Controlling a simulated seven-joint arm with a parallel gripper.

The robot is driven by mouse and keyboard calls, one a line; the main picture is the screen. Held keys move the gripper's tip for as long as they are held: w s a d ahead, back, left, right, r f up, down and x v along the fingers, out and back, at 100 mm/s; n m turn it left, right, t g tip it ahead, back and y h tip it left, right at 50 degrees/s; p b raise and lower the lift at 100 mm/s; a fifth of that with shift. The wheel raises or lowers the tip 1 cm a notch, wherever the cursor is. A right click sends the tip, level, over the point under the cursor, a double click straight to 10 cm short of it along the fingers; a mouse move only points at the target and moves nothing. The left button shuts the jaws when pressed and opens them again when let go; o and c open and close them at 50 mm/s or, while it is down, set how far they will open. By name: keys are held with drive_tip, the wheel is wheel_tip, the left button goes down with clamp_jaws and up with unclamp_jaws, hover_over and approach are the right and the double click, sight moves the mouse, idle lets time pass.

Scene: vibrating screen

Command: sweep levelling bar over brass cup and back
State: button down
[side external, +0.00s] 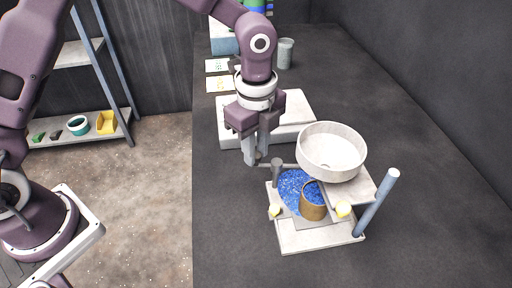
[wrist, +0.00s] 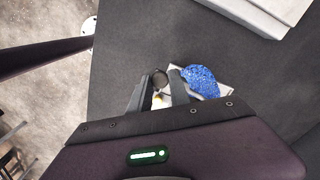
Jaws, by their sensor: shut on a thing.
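The brass cup (side external: 312,211) stands upright on the pale stand, with blue grains (side external: 316,190) showing inside its mouth. A loose heap of blue grains (side external: 290,184) lies to its left and behind it; blue grains (wrist: 200,82) also show in the wrist view. My gripper (side external: 257,160) is left of and behind the cup, above the dark table. It is shut on a thin grey bar (side external: 287,166), which appears to be the levelling bar and reaches right toward the bowl. In the wrist view a dark round end (wrist: 159,78) shows between the fingers. The bar's far end is hidden.
A white round bowl (side external: 332,166) overhangs the cup from behind and right. A grey-blue post (side external: 375,204) rises at the stand's right, and a short grey post (side external: 277,174) at its left. A pale slab (side external: 296,106) lies behind. The table right of the stand is clear.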

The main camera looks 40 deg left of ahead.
idle(0.4)
drive_tip(key=shift+s+d+n, duration=0.15)
drive_tip(key=shift+s+n, duration=0.05)
drive_tip(key=shift+n, duration=0.4)
drive_tip(key=shift+s+d+n, duration=0.15)
drive_tip(key=shift+n, duration=0.45)
drive_tip(key=c, duration=1.2)
unclamp_jaws()
drive_tip(key=shift+r, duration=0.1)
wheel_tip(320, 180, up, 7)
